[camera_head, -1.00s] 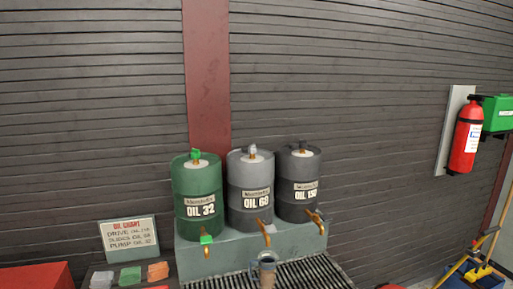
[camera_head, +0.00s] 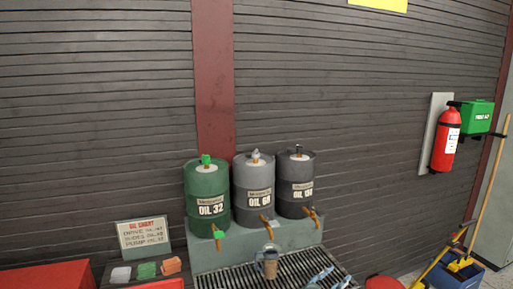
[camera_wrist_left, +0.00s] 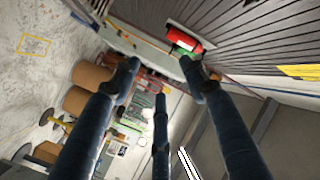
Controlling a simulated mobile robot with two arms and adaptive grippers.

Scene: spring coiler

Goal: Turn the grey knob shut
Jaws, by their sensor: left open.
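Three oil drums stand in a row in the head view: a green one (camera_head: 207,190), a grey one (camera_head: 253,187) in the middle and a dark grey one (camera_head: 296,185). The middle drum has a brass tap (camera_head: 267,228) at its front, with a small grey knob (camera_head: 275,223) beside it. My left gripper (camera_head: 322,276) shows only partly at the bottom edge, right of the jug and apart from the tap. In the left wrist view its fingers (camera_wrist_left: 160,74) are spread and empty. My right gripper is not in view.
The grating (camera_head: 230,276) lies in front of the drums' grey stand (camera_head: 205,256). A fire extinguisher (camera_head: 446,149) hangs at the right, above a blue bucket (camera_head: 463,275).

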